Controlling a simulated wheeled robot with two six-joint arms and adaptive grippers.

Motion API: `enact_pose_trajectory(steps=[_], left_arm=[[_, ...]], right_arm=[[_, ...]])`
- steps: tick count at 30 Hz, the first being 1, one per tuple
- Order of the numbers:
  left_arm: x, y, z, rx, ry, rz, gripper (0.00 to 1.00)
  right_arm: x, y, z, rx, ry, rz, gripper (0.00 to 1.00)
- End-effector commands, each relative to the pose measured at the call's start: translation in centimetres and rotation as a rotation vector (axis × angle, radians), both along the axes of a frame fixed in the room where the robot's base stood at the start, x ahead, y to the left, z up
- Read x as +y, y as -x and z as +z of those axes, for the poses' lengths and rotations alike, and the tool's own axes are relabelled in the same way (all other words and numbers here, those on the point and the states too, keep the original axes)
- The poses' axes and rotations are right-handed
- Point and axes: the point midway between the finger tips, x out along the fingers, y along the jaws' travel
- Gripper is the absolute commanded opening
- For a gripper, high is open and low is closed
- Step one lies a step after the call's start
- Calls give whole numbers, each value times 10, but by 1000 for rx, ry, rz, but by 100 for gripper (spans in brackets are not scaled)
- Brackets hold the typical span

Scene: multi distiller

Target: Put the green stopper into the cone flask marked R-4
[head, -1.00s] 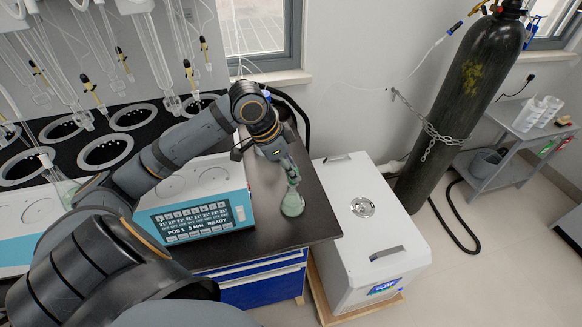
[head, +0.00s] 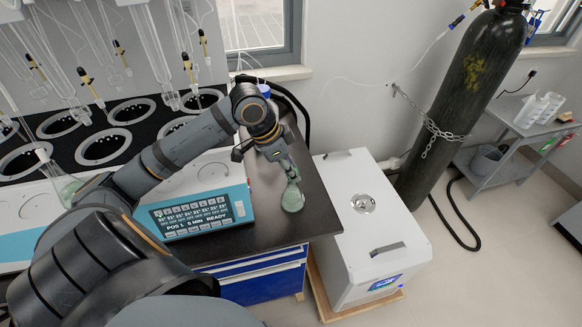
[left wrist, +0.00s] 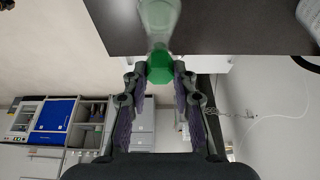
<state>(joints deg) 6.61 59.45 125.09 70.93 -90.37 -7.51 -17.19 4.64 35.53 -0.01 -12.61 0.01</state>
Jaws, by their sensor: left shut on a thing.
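A clear cone flask (head: 292,199) with a greenish tint stands on the dark bench top, near its right edge. No marking on it can be read. My left gripper (head: 290,172) is at the top of the flask's neck. In the left wrist view the gripper (left wrist: 160,75) is shut on the green stopper (left wrist: 160,66), which lies between the fingertips. The flask (left wrist: 159,15) is directly beyond the stopper, lined up with it. I cannot tell how far the stopper sits in the mouth. My right gripper is not in view.
A second flask (head: 66,187) stands at the left, partly behind my arm. A teal-fronted heater with a display (head: 195,215) is left of the near flask. Glassware hangs over black ring holders (head: 104,147). A white box (head: 365,235) and gas cylinder (head: 460,100) stand right.

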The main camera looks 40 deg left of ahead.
Motion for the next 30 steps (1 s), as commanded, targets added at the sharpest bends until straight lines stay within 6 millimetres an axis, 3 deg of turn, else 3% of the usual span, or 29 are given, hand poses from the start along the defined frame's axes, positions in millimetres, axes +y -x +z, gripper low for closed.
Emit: enact_pose_trajectory(steps=[9, 10, 16, 25, 30], left_arm=[[0, 0, -2, 0, 0, 0, 16], [0, 0, -2, 0, 0, 0, 28], [0, 0, -2, 0, 0, 0, 53], [0, 0, 0, -1, 0, 0, 53], [0, -1, 27, -8, -1, -1, 53]], right_arm=[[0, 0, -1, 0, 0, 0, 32], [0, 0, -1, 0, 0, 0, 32], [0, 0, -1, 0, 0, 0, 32], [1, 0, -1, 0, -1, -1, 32], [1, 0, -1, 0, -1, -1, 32]])
